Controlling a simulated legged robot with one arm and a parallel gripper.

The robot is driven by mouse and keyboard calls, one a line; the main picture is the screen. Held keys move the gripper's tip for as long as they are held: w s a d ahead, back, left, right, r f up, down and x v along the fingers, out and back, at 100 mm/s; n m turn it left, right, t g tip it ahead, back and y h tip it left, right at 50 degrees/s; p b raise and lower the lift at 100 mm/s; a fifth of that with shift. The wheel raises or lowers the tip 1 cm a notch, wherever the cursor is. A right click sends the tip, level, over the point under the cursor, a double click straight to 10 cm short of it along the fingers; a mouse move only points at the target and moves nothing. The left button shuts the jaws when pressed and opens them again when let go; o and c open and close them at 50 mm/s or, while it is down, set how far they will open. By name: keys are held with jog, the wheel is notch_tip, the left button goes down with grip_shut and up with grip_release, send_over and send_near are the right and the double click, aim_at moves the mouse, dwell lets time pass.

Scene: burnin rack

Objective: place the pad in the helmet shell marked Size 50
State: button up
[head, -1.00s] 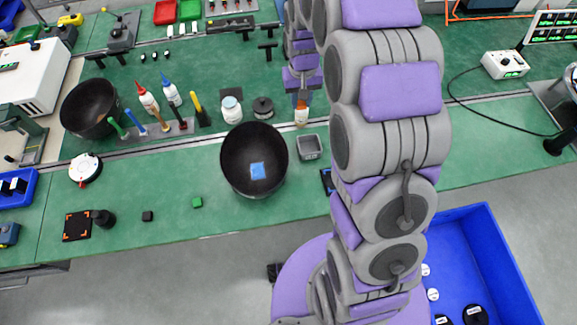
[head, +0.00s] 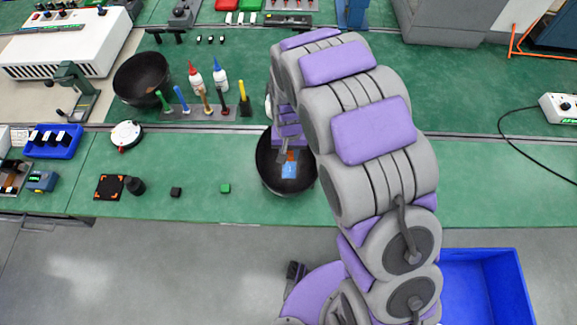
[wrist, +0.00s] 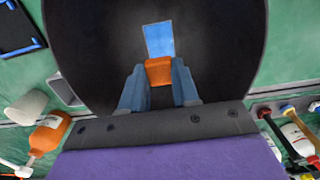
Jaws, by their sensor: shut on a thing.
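A black helmet shell (head: 266,172) lies open side up on the green bench; it fills much of the wrist view (wrist: 90,60). A blue patch (head: 291,171) shows on its inside, also in the wrist view (wrist: 159,40); any marking is too small to read. My gripper (wrist: 159,84) is shut on an orange pad (wrist: 158,72), over or inside this shell. The pad's end appears close to the blue patch; I cannot tell whether it touches the shell. In the head view my arm hides part of the shell. A second black shell (head: 128,84) stands at the back left.
A rack of tools (head: 205,112) and glue bottles (head: 220,76) stand behind and left of the near shell. A green block (head: 225,188) and a black block (head: 176,192) lie to its left. A blue bin (head: 490,280) stands at lower right.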

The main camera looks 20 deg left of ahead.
send_over(289, 169)
jog(key=f, duration=0.4)
jog(key=shift+d+f+b, duration=0.2)
jog(key=shift+f+b, duration=0.1)
jog(key=f, duration=0.4)
jog(key=shift+a+f+b, duration=0.1)
jog(key=shift+a+b, duration=0.2)
jog(key=shift+d, duration=0.15)
jog(key=o, duration=1)
